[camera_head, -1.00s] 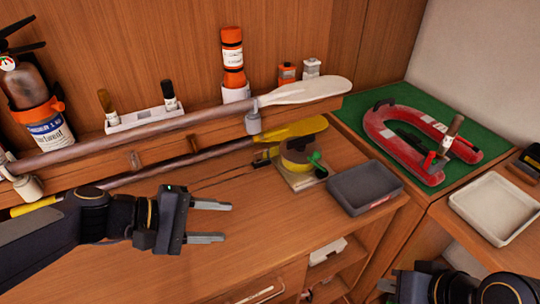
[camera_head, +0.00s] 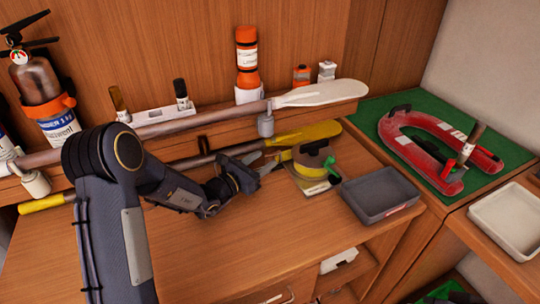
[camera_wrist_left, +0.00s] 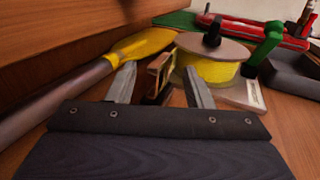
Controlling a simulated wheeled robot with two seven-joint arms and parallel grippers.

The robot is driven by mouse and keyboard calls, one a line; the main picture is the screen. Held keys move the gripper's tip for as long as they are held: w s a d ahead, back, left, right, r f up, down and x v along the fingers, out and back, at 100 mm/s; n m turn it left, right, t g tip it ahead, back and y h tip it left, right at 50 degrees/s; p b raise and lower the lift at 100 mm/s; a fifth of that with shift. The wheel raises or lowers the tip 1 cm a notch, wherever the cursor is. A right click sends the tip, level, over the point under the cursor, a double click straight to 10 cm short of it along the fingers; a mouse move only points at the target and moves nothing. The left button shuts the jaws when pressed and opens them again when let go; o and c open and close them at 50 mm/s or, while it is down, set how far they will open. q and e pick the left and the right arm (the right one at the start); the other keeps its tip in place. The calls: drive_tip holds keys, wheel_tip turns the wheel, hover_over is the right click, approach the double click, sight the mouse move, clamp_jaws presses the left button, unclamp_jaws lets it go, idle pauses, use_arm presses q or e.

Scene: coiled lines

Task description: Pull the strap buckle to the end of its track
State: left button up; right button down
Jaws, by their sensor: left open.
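The strap reel (camera_head: 311,160), a yellow coil under a brownish disc with a green crank (camera_head: 331,166), sits on a pale base plate on the bench. The strap buckle (camera_wrist_left: 158,76), a small brown frame with a dark part, stands just beside the reel in the left wrist view. My left gripper (camera_head: 262,162) is open, low over the bench at the reel's left side. In the left wrist view its two fingers (camera_wrist_left: 160,88) lie either side of the buckle, with gaps between. The strap and track are mostly hidden behind my arm. My right gripper is not in view.
A white-bladed paddle (camera_head: 318,93) and a yellow-bladed paddle (camera_head: 318,132) run along the back, close to the gripper. A grey tray (camera_head: 380,193) stands right of the reel. A red horseshoe-shaped float (camera_head: 425,150) lies on a green mat. The front bench is clear.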

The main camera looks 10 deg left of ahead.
sight(268, 157)
use_arm(q)
drive_tip(key=shift+x, duration=1.7)
drive_tip(key=shift+c, duration=0.3)
clamp_jaws()
